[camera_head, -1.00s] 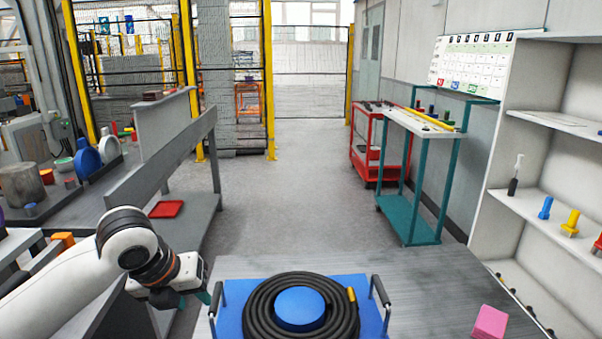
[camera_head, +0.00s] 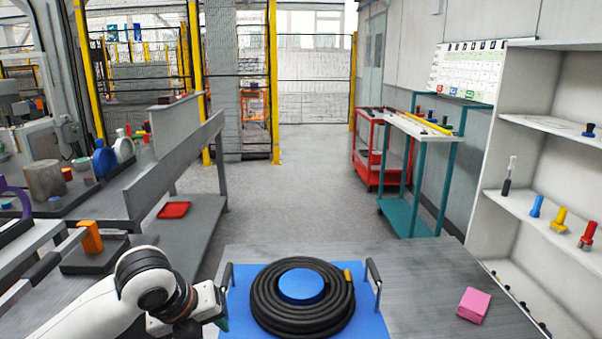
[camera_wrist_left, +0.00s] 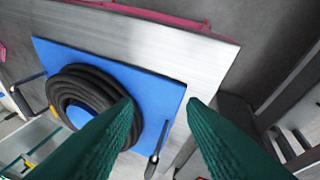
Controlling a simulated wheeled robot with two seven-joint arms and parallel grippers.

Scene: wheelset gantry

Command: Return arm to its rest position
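My left arm comes in from the lower left in the head view. Its left gripper (camera_head: 222,312) is by the left side of a blue tray (camera_head: 372,318), close to the tray's left handle. In the left wrist view two green fingers of the left gripper (camera_wrist_left: 161,101) stand apart with nothing held between them. Beyond them lie the tray (camera_wrist_left: 160,90) and a black coiled hose (camera_wrist_left: 70,85). In the head view the hose (camera_head: 262,305) lies coiled around a blue hub (camera_head: 301,285). My right gripper is in neither view.
The tray sits on a grey table (camera_head: 420,285) with a pink block (camera_head: 474,305) to its right. A white shelf (camera_head: 520,190) stands at the right. A grey workbench (camera_head: 165,160) with a red tray (camera_head: 174,210) is on the left. Floor ahead is open.

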